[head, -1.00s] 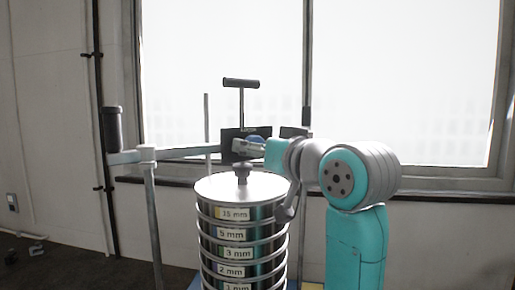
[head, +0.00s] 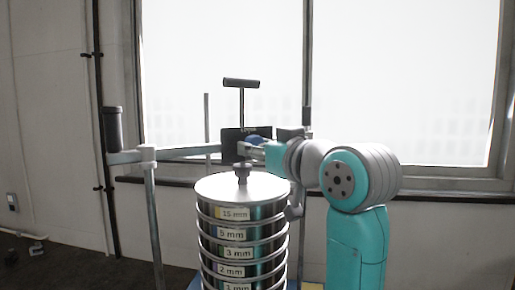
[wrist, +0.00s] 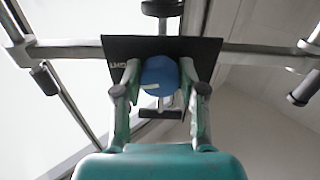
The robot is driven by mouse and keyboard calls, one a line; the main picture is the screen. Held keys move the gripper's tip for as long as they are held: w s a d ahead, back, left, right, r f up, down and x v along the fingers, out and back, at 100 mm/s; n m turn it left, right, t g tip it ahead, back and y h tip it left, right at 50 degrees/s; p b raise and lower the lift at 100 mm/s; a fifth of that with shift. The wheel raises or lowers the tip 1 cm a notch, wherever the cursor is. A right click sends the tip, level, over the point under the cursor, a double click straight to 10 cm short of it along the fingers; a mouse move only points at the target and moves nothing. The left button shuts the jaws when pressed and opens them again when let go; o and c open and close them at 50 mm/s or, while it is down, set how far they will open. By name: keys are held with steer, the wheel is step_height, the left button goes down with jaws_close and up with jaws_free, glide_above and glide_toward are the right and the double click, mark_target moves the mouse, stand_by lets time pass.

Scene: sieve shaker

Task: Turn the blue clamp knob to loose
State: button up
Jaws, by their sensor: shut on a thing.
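The blue clamp knob (wrist: 160,75) sits in front of a black plate (wrist: 118,48) that carries partly hidden pale lettering. In the wrist view, my gripper (wrist: 159,80) has one finger on each side of the knob, closed on it. A small pale mark shows on the knob's lower left. In the head view, the knob (head: 254,140) is a small blue patch at my gripper (head: 250,150), partly hidden by the fingers. The black plate also shows there (head: 231,140), above the sieve stack. The lettering is too small to read in the head view.
The sieve stack (head: 240,225), with labelled rings and a metal lid, stands just below my gripper. A grey crossbar (head: 185,152) on posts runs behind the gripper. A black T-handle (head: 241,84) rises above the plate. Windows are behind.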

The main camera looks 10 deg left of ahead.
steer(key=n, duration=0.4)
steer(key=shift+d+n, duration=0.1)
steer(key=shift+n, duration=0.2)
steer(key=n, duration=0.3)
steer(key=shift+w+n+y, duration=0.1)
steer(key=shift+n+y, duration=0.2)
steer(key=shift+n, duration=0.1)
steer(key=n, duration=0.3)
steer(key=shift+n, duration=2.2)
steer(key=shift+r, duration=0.1)
steer(key=o, duration=1.1)
steer(key=shift+o, duration=0.2)
steer(key=shift+d, duration=0.1)
